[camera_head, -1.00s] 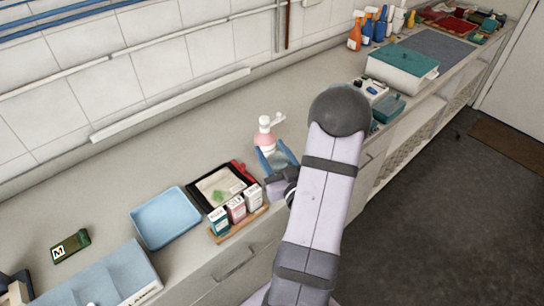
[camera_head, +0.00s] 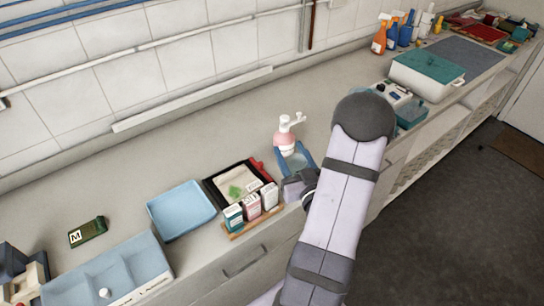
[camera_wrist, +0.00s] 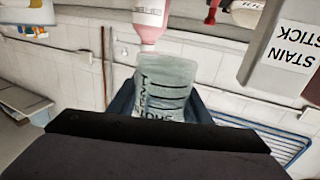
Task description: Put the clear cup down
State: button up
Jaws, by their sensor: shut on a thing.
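The clear cup (camera_wrist: 165,88) has dark printed lettering and fills the space between my gripper's blue fingers in the wrist view. My gripper (camera_head: 296,160) is shut on it. In the head view the cup (camera_head: 293,161) shows as a pale patch between the fingers, over the counter's front part, just in front of a pink pump bottle (camera_head: 285,138). The bottle (camera_wrist: 150,20) also shows right beyond the cup in the wrist view. I cannot tell whether the cup's base touches the counter.
Left of my gripper are a black tray (camera_head: 213,192) and a rack of small boxes (camera_head: 253,206). A blue tray (camera_head: 180,210) lies farther left. A teal-lidded box (camera_head: 428,72) stands right. The counter behind the bottle (camera_head: 225,125) is clear.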

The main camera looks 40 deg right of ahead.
aim_at(290, 164)
jog(key=shift+f, duration=2.15)
jog(key=shift+f, duration=0.15)
jog(key=shift+f+p, duration=0.4)
jog(key=shift+f, duration=1.45)
jog(key=shift+f, duration=0.2)
jog(key=o, duration=1.1)
jog(key=shift+c, duration=0.2)
